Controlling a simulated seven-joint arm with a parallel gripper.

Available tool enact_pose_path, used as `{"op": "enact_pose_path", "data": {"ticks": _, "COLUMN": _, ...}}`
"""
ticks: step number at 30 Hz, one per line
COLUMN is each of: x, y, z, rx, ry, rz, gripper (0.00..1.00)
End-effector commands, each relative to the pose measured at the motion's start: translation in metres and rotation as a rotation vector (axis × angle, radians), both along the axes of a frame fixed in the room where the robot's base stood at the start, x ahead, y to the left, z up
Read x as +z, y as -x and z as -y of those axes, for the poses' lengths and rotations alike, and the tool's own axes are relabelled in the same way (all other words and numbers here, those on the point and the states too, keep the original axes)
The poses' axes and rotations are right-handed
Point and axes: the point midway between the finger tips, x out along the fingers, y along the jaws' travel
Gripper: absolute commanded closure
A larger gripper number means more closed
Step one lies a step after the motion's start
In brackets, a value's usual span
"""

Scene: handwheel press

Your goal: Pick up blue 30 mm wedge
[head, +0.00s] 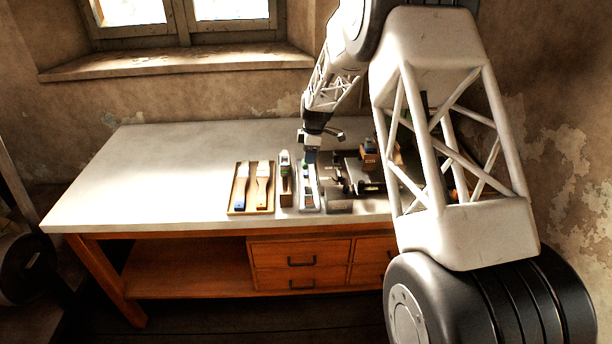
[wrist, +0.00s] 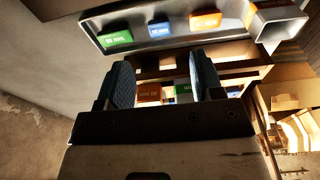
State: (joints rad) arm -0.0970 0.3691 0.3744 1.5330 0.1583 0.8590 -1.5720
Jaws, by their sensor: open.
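The blue wedge (wrist: 160,29) shows in the wrist view in a grey metal tray (wrist: 182,42), between a green wedge (wrist: 117,38) and an orange wedge (wrist: 205,20). Its white label is small and reads roughly 30 mm. My gripper (wrist: 163,78) is open, its two dark blue fingers apart with nothing held between them. In the head view my gripper (head: 311,152) points down over the far end of the narrow tray (head: 318,201). The wedges there are too small to tell apart surely.
A wooden tray (head: 232,207) with two brushes lies left of the wedge tray, and a green-topped item (head: 285,170) stands between them. The press (head: 367,179) stands close on the right, partly behind my arm. The left tabletop (head: 150,180) is clear.

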Motion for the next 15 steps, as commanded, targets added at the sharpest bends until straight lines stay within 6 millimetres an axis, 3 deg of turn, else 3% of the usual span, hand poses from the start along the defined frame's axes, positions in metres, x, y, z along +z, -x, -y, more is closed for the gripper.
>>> {"op": "enact_pose_path", "data": {"ticks": 15, "x": -0.0090, "y": -0.0013, "z": -0.0013, "rx": 0.005, "ry": 0.000, "rz": -0.001, "gripper": 0.39}}
